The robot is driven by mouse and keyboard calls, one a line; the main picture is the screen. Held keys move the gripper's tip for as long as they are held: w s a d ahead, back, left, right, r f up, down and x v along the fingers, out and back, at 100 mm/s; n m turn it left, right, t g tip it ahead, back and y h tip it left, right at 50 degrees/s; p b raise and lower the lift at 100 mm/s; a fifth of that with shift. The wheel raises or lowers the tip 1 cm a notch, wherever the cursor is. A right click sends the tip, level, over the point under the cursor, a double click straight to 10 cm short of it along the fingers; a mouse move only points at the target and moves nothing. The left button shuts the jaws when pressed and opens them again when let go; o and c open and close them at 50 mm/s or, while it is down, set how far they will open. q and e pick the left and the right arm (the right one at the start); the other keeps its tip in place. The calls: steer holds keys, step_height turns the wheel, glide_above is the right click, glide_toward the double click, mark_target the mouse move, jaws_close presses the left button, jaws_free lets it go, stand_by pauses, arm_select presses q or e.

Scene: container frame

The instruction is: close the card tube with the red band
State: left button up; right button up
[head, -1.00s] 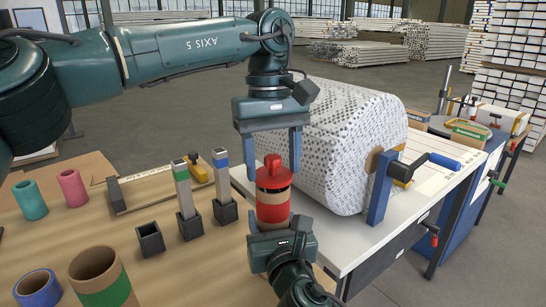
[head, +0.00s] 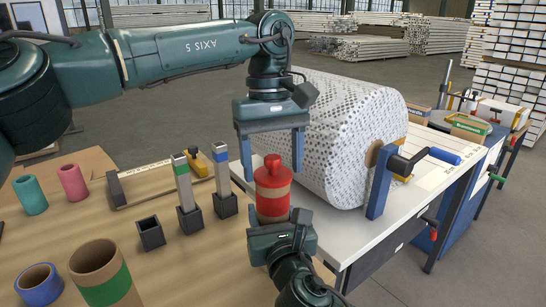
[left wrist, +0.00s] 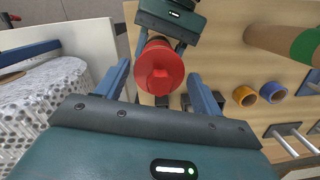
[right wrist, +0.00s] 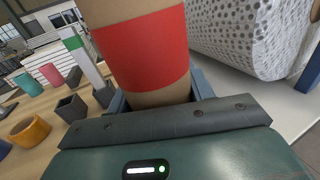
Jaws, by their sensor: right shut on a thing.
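The card tube with the red band (head: 273,212) stands upright in my right gripper (head: 270,228), which is shut on its lower part. The right wrist view shows its wide red band (right wrist: 147,50) close up, with the top end out of frame. A red cap with a knob (head: 272,177) sits on the tube's top, tan card showing directly below it. My left gripper (head: 271,165) is above, fingers pointing down on either side of the cap. In the left wrist view the cap (left wrist: 160,70) lies between the spread fingers with gaps at both sides, so this gripper is open and empty.
A bubble-wrap roll (head: 340,135) on a white bench stands right of the tube. On the wooden table are two square posts in dark holders (head: 190,218), an empty dark holder (head: 150,233), a large green-banded tube (head: 105,280) and small teal, pink and blue rings.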

arm_select(q)
steer(key=o, duration=0.3)
step_height(320, 180, up, 12)
steer(key=w, duration=0.1)
steer(key=shift+w+a, duration=0.15)
steer(key=shift+a, duration=0.1)
stand_by(0.3)
arm_select(e)
steer(key=o, duration=1.5)
steer(key=shift+c, duration=0.2)
